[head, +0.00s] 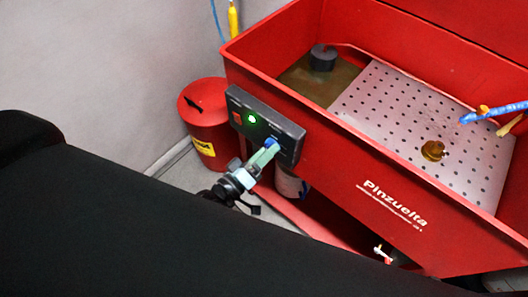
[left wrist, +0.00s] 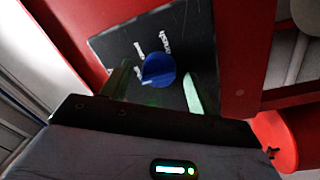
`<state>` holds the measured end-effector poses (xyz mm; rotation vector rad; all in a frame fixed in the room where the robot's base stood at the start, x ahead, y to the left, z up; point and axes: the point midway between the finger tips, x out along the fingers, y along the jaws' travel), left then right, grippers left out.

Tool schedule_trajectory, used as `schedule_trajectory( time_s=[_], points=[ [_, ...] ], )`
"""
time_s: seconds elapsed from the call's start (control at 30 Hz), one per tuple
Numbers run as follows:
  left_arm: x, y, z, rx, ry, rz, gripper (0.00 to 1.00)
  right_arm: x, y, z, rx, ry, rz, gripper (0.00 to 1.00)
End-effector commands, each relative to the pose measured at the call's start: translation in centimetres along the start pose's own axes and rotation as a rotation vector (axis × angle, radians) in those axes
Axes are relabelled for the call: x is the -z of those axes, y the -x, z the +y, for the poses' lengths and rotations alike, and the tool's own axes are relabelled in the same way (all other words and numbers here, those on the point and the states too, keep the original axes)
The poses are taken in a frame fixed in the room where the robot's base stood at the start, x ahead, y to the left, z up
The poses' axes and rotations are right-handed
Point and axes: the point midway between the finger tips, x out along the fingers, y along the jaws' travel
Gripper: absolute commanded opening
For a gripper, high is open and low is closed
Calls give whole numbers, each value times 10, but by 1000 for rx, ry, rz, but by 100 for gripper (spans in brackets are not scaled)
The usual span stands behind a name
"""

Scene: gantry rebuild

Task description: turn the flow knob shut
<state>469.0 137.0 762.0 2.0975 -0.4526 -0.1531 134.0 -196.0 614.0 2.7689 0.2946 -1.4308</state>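The blue flow knob (head: 271,142) sits on the dark control panel (head: 284,124) on the front of the red parts washer. In the left wrist view the knob (left wrist: 158,70) shows face-on, with a raised grip bar across it. My left gripper (head: 265,153) is at the panel, in front of the knob. In the left wrist view its pale green fingers (left wrist: 157,88) stand on either side of the knob, with a gap visible on both sides. It looks open; contact is not visible. My right gripper is not in view.
A green-lit button (head: 252,119) and a red switch (head: 237,117) are on the same panel. A red can (head: 206,120) stands left of the washer. The washer basin (head: 360,185) holds a perforated tray, a brass drain piece (head: 433,150) and a blue-tipped brush (head: 492,112).

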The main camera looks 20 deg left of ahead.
Motion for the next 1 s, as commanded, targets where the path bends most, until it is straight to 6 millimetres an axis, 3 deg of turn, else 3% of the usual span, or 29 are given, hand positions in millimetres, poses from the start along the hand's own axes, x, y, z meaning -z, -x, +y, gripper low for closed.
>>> schedule_trajectory(
  time_s=[0.27, 0.7, 1.0],
  points=[
    [0, 7, 0, 1, -1, 0, 60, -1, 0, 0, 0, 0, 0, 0],
    [-1, 69, -1, 2, -1, -1, 60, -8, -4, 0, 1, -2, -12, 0],
    [0, 78, 0, -1, -1, 0, 60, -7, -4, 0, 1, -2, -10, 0]
  ],
)
